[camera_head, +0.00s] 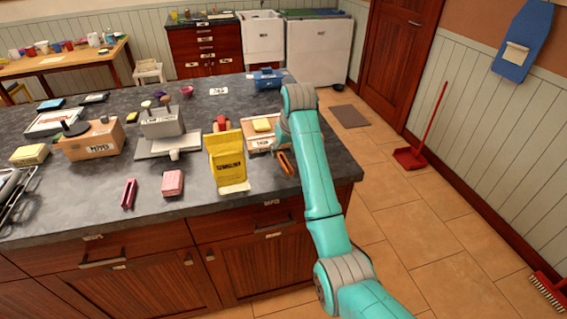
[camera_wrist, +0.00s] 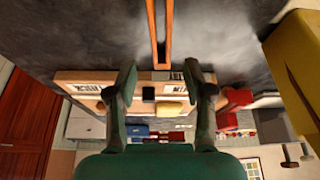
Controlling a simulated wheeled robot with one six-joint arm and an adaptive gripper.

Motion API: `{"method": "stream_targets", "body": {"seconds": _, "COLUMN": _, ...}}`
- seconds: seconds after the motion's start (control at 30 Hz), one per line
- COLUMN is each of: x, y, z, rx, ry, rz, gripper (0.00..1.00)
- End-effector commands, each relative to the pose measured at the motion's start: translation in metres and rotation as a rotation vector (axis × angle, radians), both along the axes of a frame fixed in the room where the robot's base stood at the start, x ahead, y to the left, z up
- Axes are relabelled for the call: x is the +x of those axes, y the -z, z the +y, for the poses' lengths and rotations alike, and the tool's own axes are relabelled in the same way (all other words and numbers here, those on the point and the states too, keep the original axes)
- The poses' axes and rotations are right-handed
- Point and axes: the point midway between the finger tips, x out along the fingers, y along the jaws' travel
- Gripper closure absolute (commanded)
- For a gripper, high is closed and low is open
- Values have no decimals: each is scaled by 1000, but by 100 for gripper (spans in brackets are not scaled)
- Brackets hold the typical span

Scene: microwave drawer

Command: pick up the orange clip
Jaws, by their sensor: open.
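The orange clip (camera_head: 286,163) is on the dark countertop (camera_head: 210,205) near its right end, beside my arm and partly hidden by it in the head view. In the wrist view the clip (camera_wrist: 159,32) shows as two long, narrow orange bars at the top centre, ahead of the fingertips. My gripper (camera_wrist: 161,78) is open in the wrist view, with nothing between its fingers. The clip lines up with the gap between them but lies apart from them. In the head view my gripper is mostly hidden by my arm.
A labelled wooden box (camera_head: 258,145) with a yellow block on it stands just behind the clip. A yellow bag (camera_head: 226,160) stands to its left. A pink block (camera_head: 172,183) and a reddish clip (camera_head: 128,194) lie farther left. Front countertop is fairly clear.

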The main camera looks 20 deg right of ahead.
Motion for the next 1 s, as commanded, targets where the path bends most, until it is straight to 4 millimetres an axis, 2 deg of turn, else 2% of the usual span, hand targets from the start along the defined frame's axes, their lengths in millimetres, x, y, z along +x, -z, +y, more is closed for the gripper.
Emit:
{"method": "stream_targets", "body": {"seconds": 0.1, "x": 6, "y": 17, "z": 4, "rx": 0, "ry": 0, "rz": 3, "gripper": 48}}
{"method": "stream_targets", "body": {"seconds": 0.23, "x": 11, "y": 30, "z": 4, "rx": 0, "ry": 0, "rz": 2, "gripper": 48}}
{"method": "stream_targets", "body": {"seconds": 0.53, "x": 14, "y": 34, "z": 4, "rx": 0, "ry": 0, "rz": 0, "gripper": 48}}
{"method": "stream_targets", "body": {"seconds": 0.57, "x": 14, "y": 34, "z": 4, "rx": 0, "ry": 0, "rz": 0, "gripper": 53}}
{"method": "stream_targets", "body": {"seconds": 0.7, "x": 14, "y": 34, "z": 4, "rx": 0, "ry": 0, "rz": 0, "gripper": 88}}
{"method": "stream_targets", "body": {"seconds": 0.73, "x": 14, "y": 34, "z": 4, "rx": 0, "ry": 0, "rz": 1, "gripper": 91}}
{"method": "stream_targets", "body": {"seconds": 1.0, "x": 13, "y": 34, "z": 4, "rx": 0, "ry": 0, "rz": 1, "gripper": 92}}
